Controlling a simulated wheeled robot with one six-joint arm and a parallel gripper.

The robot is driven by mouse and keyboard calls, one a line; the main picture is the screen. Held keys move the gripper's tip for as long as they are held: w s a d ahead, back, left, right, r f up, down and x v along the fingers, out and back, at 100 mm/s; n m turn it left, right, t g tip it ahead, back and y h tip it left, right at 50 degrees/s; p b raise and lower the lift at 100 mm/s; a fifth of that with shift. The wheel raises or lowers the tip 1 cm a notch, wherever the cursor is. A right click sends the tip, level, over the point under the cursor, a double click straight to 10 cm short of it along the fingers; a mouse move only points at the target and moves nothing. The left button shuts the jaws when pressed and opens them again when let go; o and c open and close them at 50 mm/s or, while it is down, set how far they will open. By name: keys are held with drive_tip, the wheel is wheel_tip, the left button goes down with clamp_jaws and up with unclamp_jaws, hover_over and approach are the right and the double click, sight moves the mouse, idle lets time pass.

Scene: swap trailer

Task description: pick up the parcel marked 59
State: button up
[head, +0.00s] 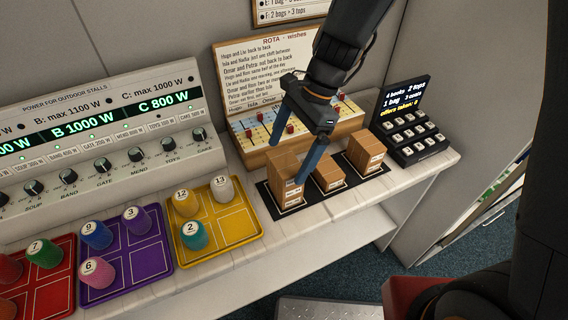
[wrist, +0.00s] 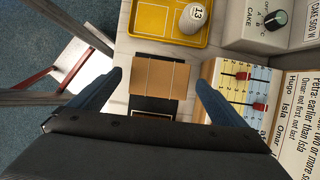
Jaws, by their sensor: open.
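Three brown cardboard parcels stand on a black mat on the shelf: the left parcel (head: 283,187), the middle parcel (head: 328,173) and the right parcel (head: 364,149). Their small white labels are too small to read, so I cannot tell which one is marked 59. My gripper (head: 285,164) is open, pointing down at the left parcel, with blue fingers on either side of it. In the wrist view a parcel (wrist: 159,76) lies between the open fingers, seen from above; whether the fingers touch it I cannot tell.
A yellow tray (head: 243,229) with several numbered spools lies to the left, with purple and red trays beyond it. The rota board (head: 268,75) with its slider panel stands behind the parcels. A black keypad (head: 410,130) stands at the right. The shelf front is clear.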

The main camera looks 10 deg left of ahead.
sight(286, 160)
drive_tip(key=shift+x, duration=1.5)
drive_tip(key=c, duration=1.2)
drive_tip(key=shift+r, duration=0.1)
